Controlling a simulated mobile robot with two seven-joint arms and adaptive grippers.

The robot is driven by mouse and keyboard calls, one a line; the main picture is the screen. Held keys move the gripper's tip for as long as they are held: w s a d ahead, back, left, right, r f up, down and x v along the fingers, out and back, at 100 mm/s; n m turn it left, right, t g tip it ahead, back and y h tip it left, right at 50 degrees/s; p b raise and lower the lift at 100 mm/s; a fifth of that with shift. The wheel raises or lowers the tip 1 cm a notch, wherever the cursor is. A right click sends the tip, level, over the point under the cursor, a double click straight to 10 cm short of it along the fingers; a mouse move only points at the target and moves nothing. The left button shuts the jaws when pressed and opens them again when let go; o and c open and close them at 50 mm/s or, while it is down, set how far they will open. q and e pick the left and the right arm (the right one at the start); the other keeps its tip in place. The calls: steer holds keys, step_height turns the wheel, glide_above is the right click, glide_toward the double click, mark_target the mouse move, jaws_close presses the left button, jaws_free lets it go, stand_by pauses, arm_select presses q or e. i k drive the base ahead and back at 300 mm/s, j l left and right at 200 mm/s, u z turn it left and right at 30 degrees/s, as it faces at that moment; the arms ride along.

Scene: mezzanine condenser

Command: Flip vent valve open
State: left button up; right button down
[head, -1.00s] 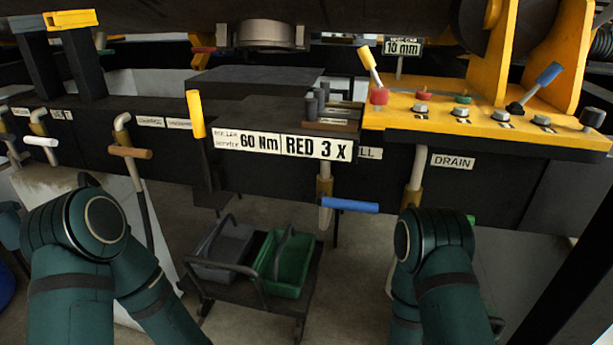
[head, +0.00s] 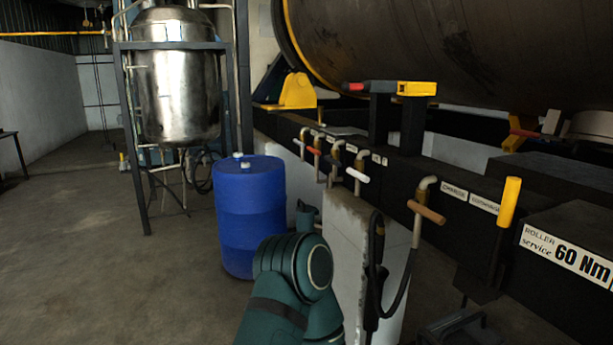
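A row of valves with coloured T-handles hangs along the dark rail at the right. A white-handled valve (head: 357,175) has a small label (head: 377,158) on its right, too small to read surely, so I cannot tell which valve is the vent. A tan-handled valve (head: 427,212) sits nearer, beside two longer labels. A red-handled valve (head: 314,151) and another white-handled valve (head: 299,143) are farther along. Neither gripper is in view; only a teal link of my arm shows at the bottom, below and left of the valves.
A blue drum (head: 249,215) stands on the floor left of the valves. A steel tank (head: 176,75) on a frame is behind it. A pale block (head: 352,250) and a dark hose (head: 374,270) are under the rail. A yellow lever (head: 509,202) stands at the right.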

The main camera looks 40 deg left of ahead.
mark_target(351, 170)
steer(key=u, duration=0.95)
steer(key=i+j, duration=0.25)
steer(key=i, duration=0.3)
steer(key=i+j+z, duration=0.1)
steer(key=i+j, duration=0.2)
steer(key=i, duration=0.25)
steer(key=i+j, duration=0.3)
steer(key=i, duration=0.25)
steer(key=i+j+z, duration=0.1)
steer(key=i+j, duration=0.2)
steer(key=i, duration=0.2)
